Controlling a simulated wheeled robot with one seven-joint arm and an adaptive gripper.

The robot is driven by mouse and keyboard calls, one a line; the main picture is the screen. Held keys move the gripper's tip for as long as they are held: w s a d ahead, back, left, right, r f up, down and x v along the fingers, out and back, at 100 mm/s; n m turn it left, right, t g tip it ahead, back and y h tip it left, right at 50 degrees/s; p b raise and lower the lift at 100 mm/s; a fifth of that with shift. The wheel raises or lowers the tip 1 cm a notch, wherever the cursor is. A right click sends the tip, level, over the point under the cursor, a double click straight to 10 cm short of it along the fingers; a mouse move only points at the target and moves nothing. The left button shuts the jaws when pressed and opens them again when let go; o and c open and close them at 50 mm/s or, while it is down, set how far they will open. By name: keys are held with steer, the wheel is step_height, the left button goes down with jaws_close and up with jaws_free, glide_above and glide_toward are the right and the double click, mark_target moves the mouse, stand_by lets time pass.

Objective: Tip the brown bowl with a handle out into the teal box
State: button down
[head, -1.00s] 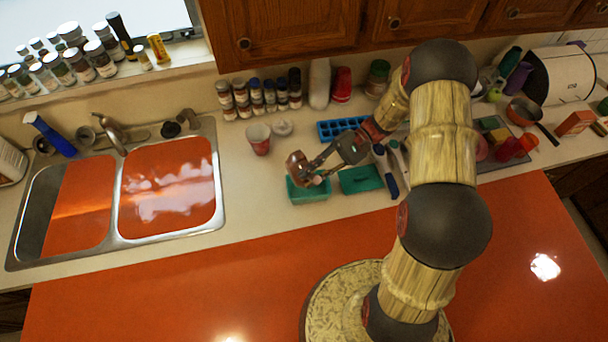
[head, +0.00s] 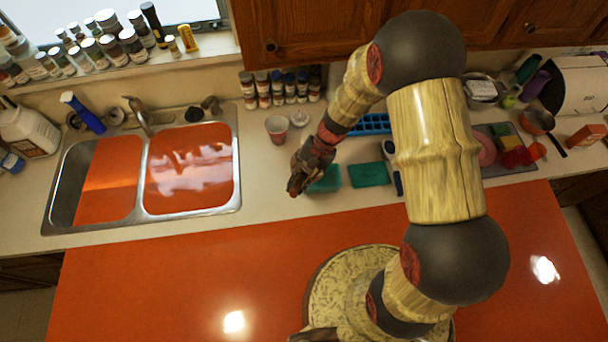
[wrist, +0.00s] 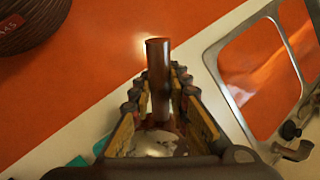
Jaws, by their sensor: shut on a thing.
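The brown bowl with a handle shows in the wrist view as a dark brown rounded stem (wrist: 158,75) between the fingers. My gripper (wrist: 160,112) is shut on it. In the head view my gripper (head: 300,178) points down at the left edge of the teal box (head: 327,182), above the counter's front edge. The bowl is hard to tell from the dark gripper there, so its tilt and contents are unclear. The teal box is partly hidden behind the gripper, and its inside is not clear. A teal slice of it or its lid shows in the wrist view (wrist: 78,161).
A teal lid (head: 369,174) lies right of the box. A paper cup (head: 277,129) and a blue tray (head: 372,124) stand behind. The double sink (head: 190,170) is to the left. Bottles line the wall. Some counter between sink and box is clear.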

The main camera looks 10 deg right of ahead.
step_height(320, 180, down, 10)
steer(key=a+t+h+p, duration=0.1)
steer(key=h+p, duration=0.2)
steer(key=h, duration=0.4)
steer(key=shift+s+a+r+p, duration=0.2)
steer(key=shift+a+p, duration=0.15)
steer(key=shift+a, duration=0.05)
stand_by(0.8)
